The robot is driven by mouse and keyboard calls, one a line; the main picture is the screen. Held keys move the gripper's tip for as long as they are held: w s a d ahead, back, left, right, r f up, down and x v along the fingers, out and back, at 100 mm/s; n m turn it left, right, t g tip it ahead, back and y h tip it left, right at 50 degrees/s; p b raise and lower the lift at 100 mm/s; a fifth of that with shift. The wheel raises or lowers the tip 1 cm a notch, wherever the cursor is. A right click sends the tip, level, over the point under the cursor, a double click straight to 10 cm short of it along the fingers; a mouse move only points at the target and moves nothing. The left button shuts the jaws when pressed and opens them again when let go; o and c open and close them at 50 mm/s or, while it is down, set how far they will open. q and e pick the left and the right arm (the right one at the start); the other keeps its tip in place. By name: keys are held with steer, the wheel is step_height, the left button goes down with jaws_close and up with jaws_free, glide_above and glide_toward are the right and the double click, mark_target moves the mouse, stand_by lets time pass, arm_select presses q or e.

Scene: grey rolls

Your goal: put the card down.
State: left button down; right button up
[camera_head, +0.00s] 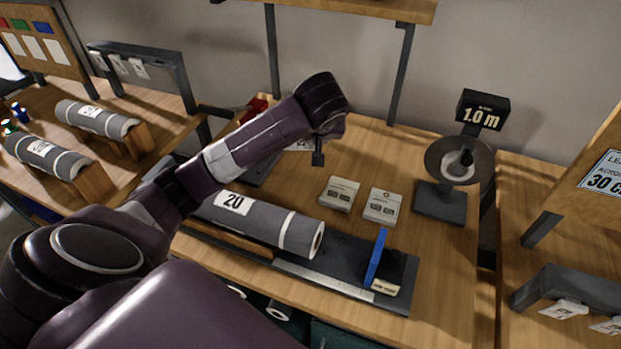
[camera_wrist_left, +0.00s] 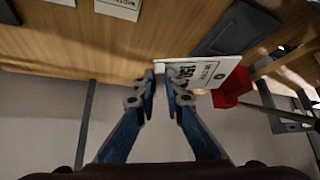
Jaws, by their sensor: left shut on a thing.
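My left gripper (camera_wrist_left: 172,88) is shut on a white card (camera_wrist_left: 208,72) with dark print, near the back of the wooden table (camera_head: 350,150). In the head view the gripper (camera_head: 318,155) is seen from behind and its fingers are mostly hidden. A white edge of the card (camera_head: 301,145) shows beside the arm. I cannot tell whether the card touches the table. Two other pale cards, a left one (camera_head: 340,193) and a right one (camera_head: 382,206), lie on the table nearer the front. My right gripper is in neither view.
A grey roll (camera_head: 270,228) labelled 20 lies on the front bench, with a blue upright plate (camera_head: 376,258) at its right. A scale-like stand (camera_head: 441,200) is at the right. A red object (camera_wrist_left: 232,88) is close to the held card.

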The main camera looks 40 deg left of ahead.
arm_select(q)
step_height(320, 180, down, 11)
steer(key=shift+f+p, duration=0.15)
steer(key=shift+p, duration=0.15)
steer(key=shift+f, duration=2.3)
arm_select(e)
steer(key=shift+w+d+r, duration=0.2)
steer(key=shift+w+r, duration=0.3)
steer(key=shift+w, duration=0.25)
arm_select(q)
steer(key=shift+f, duration=0.1)
steer(key=c, duration=2)
jaws_free()
steer(key=v, duration=1.2)
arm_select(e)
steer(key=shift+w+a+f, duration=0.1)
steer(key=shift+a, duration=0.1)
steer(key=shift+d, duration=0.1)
